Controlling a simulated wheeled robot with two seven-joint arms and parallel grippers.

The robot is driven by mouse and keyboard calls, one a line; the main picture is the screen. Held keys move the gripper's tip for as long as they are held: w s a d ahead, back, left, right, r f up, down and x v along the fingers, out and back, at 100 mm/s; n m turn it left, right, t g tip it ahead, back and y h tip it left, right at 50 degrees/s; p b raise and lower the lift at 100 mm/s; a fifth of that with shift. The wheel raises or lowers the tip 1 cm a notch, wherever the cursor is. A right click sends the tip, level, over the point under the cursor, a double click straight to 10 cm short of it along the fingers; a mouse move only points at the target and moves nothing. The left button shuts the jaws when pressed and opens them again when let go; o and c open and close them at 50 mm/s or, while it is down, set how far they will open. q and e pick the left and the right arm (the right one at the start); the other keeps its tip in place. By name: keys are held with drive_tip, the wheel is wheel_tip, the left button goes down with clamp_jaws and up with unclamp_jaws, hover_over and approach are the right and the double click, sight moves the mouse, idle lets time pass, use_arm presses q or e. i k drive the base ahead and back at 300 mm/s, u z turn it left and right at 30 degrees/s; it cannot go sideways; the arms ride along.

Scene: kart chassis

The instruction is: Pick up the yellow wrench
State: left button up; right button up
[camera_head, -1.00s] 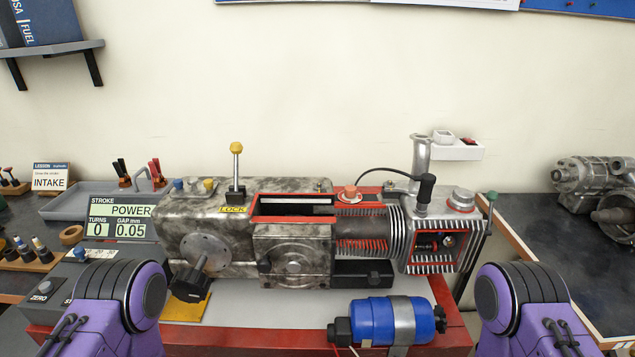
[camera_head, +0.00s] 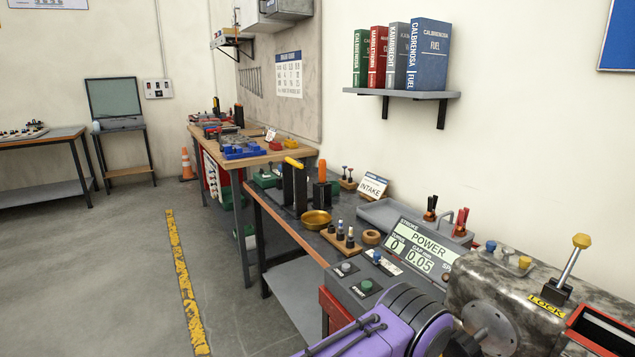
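A yellow handle-like piece (camera_head: 294,163) sticks out at the top of an upright black holder on the near bench; it may be the yellow wrench, but I cannot tell at this size. An orange handle (camera_head: 322,170) stands just right of it in a similar black holder. Neither of my grippers is in view. Only a purple part of my arm shows at the bottom, well short of the black holders.
A brass bowl (camera_head: 316,220) and a wooden block with several small parts (camera_head: 341,240) sit in front of the holders. The grey display console (camera_head: 420,250) and metal engine (camera_head: 500,300) are nearer, at right. Left of the bench, the floor (camera_head: 120,260) is clear.

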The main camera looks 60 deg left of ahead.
sight(295, 164)
drive_tip(key=k, duration=1)
drive_tip(key=z, duration=0.55)
drive_tip(key=i, duration=0.8)
drive_tip(key=u, duration=3.55)
drive_tip(key=k, duration=1.3)
drive_tip(key=u, duration=0.85)
drive_tip(key=i, duration=1.35)
drive_tip(key=z, duration=0.6)
drive_tip(key=i, duration=1.9)
drive_tip(key=z, duration=0.7)
